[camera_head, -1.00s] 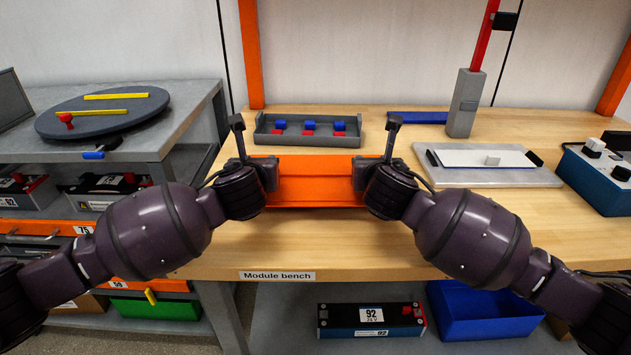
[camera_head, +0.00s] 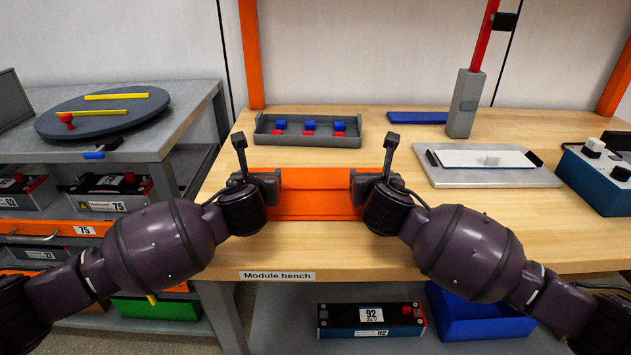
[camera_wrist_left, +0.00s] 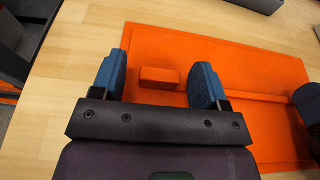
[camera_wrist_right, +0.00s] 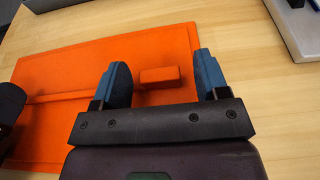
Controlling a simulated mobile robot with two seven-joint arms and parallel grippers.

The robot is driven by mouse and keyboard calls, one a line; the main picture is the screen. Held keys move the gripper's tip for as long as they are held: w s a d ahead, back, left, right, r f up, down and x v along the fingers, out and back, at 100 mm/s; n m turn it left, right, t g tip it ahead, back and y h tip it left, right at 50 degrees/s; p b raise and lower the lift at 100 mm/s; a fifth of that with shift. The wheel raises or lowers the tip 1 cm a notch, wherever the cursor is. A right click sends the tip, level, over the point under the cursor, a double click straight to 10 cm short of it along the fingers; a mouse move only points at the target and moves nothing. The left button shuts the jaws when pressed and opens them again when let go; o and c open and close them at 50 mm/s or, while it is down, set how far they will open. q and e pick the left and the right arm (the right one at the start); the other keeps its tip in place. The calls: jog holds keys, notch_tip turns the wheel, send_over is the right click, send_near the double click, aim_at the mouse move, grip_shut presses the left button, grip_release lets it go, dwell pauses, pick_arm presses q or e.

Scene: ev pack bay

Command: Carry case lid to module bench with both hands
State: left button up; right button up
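The orange case lid (camera_head: 316,192) lies flat on the wooden module bench (camera_head: 330,245), near its front left. The lid also shows in the left wrist view (camera_wrist_left: 240,75) and the right wrist view (camera_wrist_right: 60,75), with a small block handle near each end. My left gripper (camera_wrist_left: 160,75) is open, its blue fingers on either side of one handle (camera_wrist_left: 158,78) with gaps on both sides. My right gripper (camera_wrist_right: 160,75) is open, its fingers on either side of the other handle (camera_wrist_right: 160,76), also with gaps. Both grippers are above the lid and hold nothing.
A grey tray (camera_head: 307,141) with red and blue pieces stands behind the lid. A grey plate with a white panel (camera_head: 485,158) and a blue box (camera_head: 600,182) are to the right. A grey table with a round dark turntable (camera_head: 75,124) is at left. Bare bench lies around the lid.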

dwell(0.4)
pick_arm(q)
jog(key=v, duration=1.2)
jog(key=shift+f, duration=0.1)
pick_arm(e)
jog(key=shift+f, duration=0.1)
jog(key=v, duration=1.2)
